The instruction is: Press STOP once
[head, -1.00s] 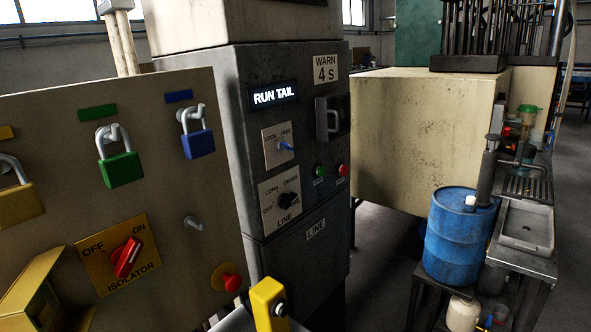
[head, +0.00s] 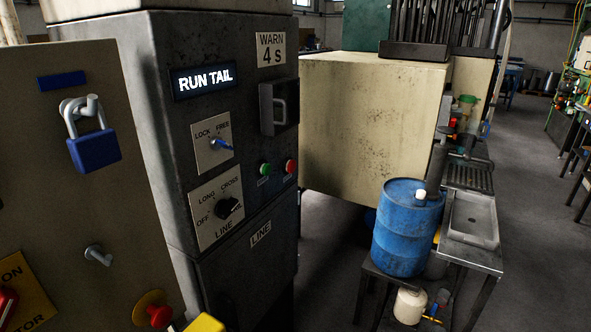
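A small red push button (head: 290,166) sits on the dark line cabinet (head: 150,110), with a label under it too small to read. A green push button (head: 265,169) is just left of it, its label also unreadable. Both look unpressed from here, but I cannot be sure. A larger red mushroom button (head: 159,316) on a yellow disc is low on the beige panel (head: 60,180), cut close to the bottom edge. No word STOP can be read. My gripper cannot be made out in view.
The cabinet carries a lit RUN TAIL display (head: 205,80), a WARN 4 s sign (head: 270,49), a LOCK/FREE switch (head: 220,142), a LINE selector (head: 228,208) and a handle (head: 279,108). A blue drum (head: 408,228) stands right. Open floor (head: 545,200) lies beyond.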

